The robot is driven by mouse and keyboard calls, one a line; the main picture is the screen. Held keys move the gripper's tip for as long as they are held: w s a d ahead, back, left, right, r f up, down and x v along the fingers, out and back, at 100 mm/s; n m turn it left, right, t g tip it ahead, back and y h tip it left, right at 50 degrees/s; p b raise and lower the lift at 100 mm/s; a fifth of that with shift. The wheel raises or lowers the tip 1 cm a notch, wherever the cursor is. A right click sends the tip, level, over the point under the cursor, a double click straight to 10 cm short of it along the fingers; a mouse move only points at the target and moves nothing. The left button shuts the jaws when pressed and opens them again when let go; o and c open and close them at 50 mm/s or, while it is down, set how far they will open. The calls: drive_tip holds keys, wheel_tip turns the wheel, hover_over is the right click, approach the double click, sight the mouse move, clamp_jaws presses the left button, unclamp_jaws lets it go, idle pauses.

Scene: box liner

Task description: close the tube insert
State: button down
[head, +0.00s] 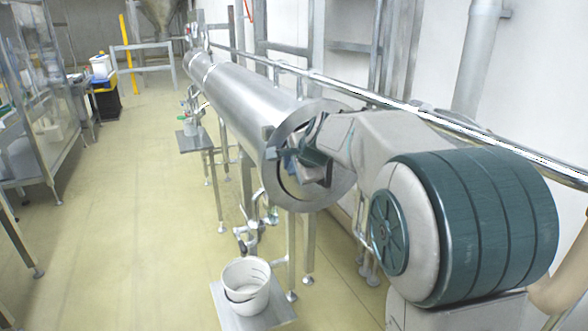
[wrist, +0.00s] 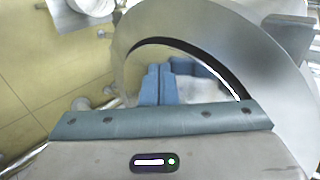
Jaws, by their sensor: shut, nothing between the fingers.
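The long steel tube (head: 235,90) runs back along the wall and ends near me in a broad grey ring (head: 337,190). The ring also fills the upper right of the wrist view (wrist: 225,35). A lighter surface (wrist: 205,88) shows inside the ring, with a dark curved gap along its edge. I cannot tell whether this surface is the insert or the inside of the tube. My gripper (wrist: 160,72) is at the ring's opening, its blue fingers together and empty. In the head view my gripper (head: 292,165) is partly hidden by my wrist. Contact is unclear.
A shiny rail (head: 400,98) runs above the tube close to my arm. A white bucket (head: 246,280) stands on a low stand (head: 222,300) below the tube's end. A small platform (head: 195,140) stands farther back. Open floor (head: 110,230) lies to the left.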

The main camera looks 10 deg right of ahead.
sight(288, 162)
drive_tip(key=w, duration=0.1)
drive_tip(key=w+a+p, duration=0.1)
drive_tip(key=w, duration=0.1)
drive_tip(key=shift+w, duration=0.15)
